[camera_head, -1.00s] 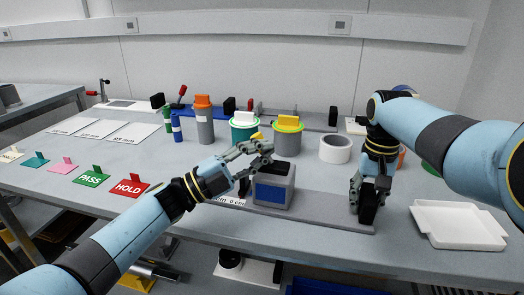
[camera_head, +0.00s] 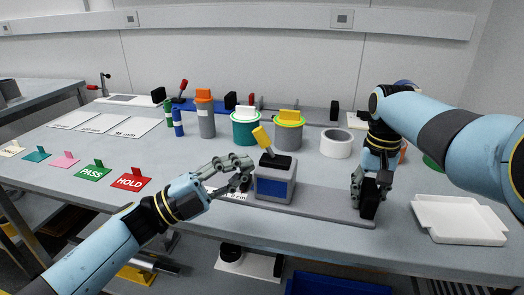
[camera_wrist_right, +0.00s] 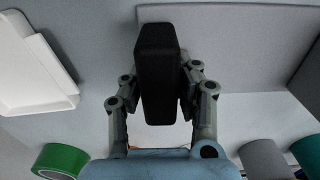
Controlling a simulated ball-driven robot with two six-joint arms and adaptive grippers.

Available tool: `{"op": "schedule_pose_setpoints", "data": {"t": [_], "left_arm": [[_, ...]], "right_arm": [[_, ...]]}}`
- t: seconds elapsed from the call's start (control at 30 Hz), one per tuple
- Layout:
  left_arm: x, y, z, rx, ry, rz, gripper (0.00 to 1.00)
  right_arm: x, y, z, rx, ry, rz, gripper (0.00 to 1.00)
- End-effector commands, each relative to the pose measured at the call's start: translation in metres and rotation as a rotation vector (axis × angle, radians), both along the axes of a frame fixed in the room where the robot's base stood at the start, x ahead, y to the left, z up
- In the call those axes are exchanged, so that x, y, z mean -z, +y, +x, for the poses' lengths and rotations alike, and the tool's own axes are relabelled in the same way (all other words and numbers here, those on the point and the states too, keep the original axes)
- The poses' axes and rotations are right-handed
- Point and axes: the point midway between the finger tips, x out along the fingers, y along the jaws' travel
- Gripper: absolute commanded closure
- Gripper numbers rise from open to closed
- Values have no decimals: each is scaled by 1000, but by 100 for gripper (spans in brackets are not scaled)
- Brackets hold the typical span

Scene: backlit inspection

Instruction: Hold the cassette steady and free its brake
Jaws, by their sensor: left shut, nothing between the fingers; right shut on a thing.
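The cassette seems to be the grey box with a blue front panel (camera_head: 276,188) on a long grey base plate (camera_head: 325,204) near the table's front edge. A yellow lever (camera_head: 263,139), likely the brake, rises from its black top slot and tilts up to the left. My left gripper (camera_head: 246,169) is shut and empty, just left of the box and below the lever's tip. My right gripper (camera_head: 371,190) is shut on a black upright block (camera_head: 369,206) at the plate's right end; the right wrist view shows the block (camera_wrist_right: 158,75) between the fingers.
A white tray (camera_head: 458,236) lies at the right. Behind the box stand a teal container (camera_head: 245,131), a grey container (camera_head: 287,136) and a white ring (camera_head: 335,146). PASS (camera_head: 91,175) and HOLD (camera_head: 130,183) cards lie at the left.

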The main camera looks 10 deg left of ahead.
Motion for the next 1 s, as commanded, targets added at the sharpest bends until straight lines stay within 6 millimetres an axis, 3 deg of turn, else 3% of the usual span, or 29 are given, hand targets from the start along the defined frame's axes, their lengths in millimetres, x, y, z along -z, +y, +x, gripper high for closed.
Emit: {"op": "schedule_pose_setpoints", "data": {"t": [0.2, 0.5, 0.53, 0.7, 1.0], "left_arm": [[10, 17, -14, 0, 0, 0, 100], [11, 19, -15, 0, -1, -1, 100], [11, 19, -15, 0, -1, -1, 100], [11, 18, -15, -1, -1, 0, 100], [10, 18, -15, 0, -2, 0, 100]], "right_arm": [[3, 1, -3, -1, 7, 2, 100], [3, 1, -2, -1, 6, 2, 100], [3, 1, -2, -1, 6, 2, 67], [2, 2, -2, -1, 4, 3, 45], [-1, 1, 0, 0, 0, 3, 44]]}}
